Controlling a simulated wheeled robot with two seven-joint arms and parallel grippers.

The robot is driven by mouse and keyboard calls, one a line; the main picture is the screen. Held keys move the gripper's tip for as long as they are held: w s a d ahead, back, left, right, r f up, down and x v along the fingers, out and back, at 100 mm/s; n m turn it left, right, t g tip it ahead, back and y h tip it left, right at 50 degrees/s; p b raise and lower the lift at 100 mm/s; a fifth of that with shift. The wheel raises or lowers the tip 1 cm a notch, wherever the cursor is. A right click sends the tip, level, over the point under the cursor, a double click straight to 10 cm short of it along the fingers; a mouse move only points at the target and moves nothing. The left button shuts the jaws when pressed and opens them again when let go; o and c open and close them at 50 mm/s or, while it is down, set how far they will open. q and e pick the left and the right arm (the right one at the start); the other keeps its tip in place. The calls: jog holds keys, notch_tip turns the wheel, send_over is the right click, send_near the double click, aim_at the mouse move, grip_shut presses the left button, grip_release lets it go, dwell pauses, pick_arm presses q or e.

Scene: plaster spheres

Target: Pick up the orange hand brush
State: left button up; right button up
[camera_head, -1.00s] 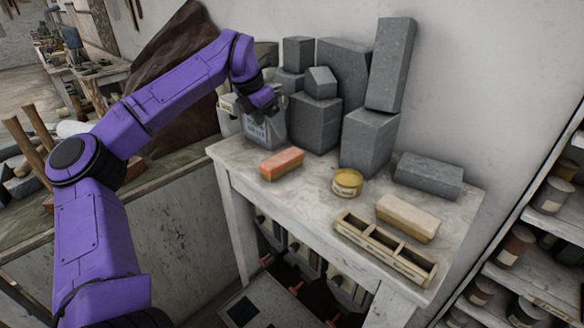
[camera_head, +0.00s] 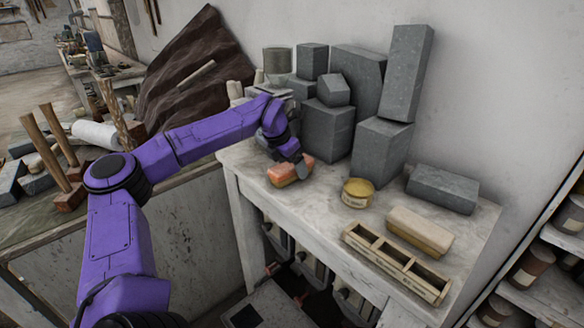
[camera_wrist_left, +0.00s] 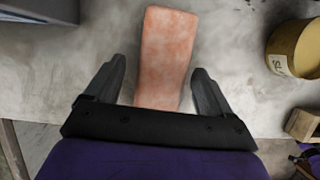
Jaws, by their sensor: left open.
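The orange hand brush (camera_head: 281,176) lies on the left part of the white worktable, a block with an orange top. My left gripper (camera_head: 297,164) is over the brush, coming in from the left and behind, and hides part of it. In the left wrist view the open fingers (camera_wrist_left: 160,68) stand on either side of the brush (camera_wrist_left: 167,45), with a gap on both sides. The brush's near end runs under the gripper body. My right gripper is not in view.
On the worktable (camera_head: 320,205), a yellow tin (camera_head: 358,193) stands right of the brush. A cream brush-like block (camera_head: 420,231) and a compartmented wooden tray (camera_head: 396,264) are further right. Grey stone blocks (camera_head: 327,130) stack behind. The tabletop in front of the brush is clear.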

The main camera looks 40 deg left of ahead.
pick_arm(q)
jog(key=shift+f, duration=0.1)
jog(key=c, duration=1.1)
